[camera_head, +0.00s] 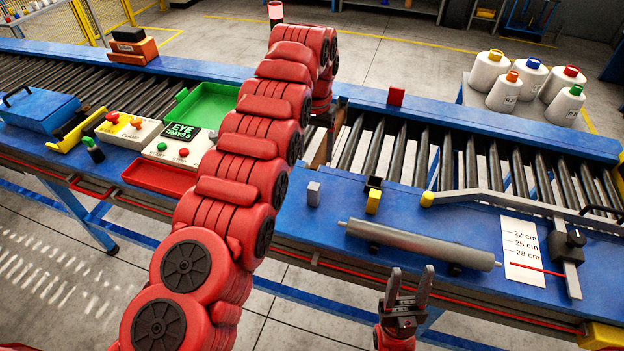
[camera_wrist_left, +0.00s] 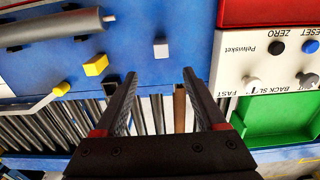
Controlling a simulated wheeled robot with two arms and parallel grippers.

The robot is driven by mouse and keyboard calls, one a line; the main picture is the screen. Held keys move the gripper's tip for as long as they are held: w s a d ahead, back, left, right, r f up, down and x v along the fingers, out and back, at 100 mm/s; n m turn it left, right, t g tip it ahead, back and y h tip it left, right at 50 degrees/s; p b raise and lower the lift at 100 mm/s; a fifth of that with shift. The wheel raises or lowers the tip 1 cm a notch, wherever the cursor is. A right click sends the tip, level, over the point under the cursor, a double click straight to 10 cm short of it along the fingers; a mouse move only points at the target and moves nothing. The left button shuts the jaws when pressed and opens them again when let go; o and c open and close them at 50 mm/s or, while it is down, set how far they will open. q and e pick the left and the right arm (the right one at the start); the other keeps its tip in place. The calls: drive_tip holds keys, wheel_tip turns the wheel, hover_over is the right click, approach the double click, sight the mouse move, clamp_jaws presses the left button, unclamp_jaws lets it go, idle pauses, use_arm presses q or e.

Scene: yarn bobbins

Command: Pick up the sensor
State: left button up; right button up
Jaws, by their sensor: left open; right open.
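A small grey block (camera_head: 313,193) stands upright on the blue table edge, right of my left arm. It also shows in the left wrist view (camera_wrist_left: 161,48), ahead of and between the fingertips, apart from them. A yellow block (camera_head: 373,201) with a dark bracket stands to its right, also in the left wrist view (camera_wrist_left: 96,66). I cannot tell which of these, if either, is the sensor. My left gripper (camera_wrist_left: 158,72) is open and empty; in the head view it is mostly hidden behind my arm. My right gripper (camera_head: 408,287) is open and empty in front of the table.
A grey roller (camera_head: 420,244) lies along the table front near a white measuring card (camera_head: 524,250). Button boxes (camera_head: 178,148), a green tray (camera_head: 207,106) and a red tray (camera_head: 160,178) are left of my arm. Roller conveyor runs behind. Yarn bobbins (camera_head: 488,70) stand back right.

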use_arm(q)
drive_tip(key=b, duration=0.6)
approach(314, 194)
drive_tip(key=shift+w+d+f, duration=0.15)
drive_tip(key=shift+w+f, duration=0.05)
drive_tip(key=shift+w, duration=0.1)
drive_tip(key=f+b, duration=0.2)
drive_tip(key=f, duration=0.1)
drive_tip(key=f+b, duration=0.2)
drive_tip(key=shift+w+f, duration=0.1)
drive_tip(key=shift+w, duration=0.15)
drive_tip(key=shift+d+r+p, duration=0.15)
drive_tip(key=shift+r+p, duration=0.05)
drive_tip(key=shift+p, duration=0.4)
drive_tip(key=shift+f, duration=0.55)
drive_tip(key=shift+a+f, duration=0.2)
drive_tip(key=shift+f, duration=0.05)
drive_tip(key=shift+f+p, duration=0.15)
drive_tip(key=shift+p, duration=0.35)
drive_tip(key=f+p, duration=0.1)
drive_tip(key=f, duration=0.1)
drive_tip(key=f+p, duration=0.1)
drive_tip(key=f, duration=0.1)
drive_tip(key=shift+w+a+f+p, duration=0.15)
drive_tip(key=shift+w+f+p, duration=0.05)
drive_tip(key=shift+p, duration=0.2)
drive_tip(key=shift+f, duration=0.25)
clamp_jaws()
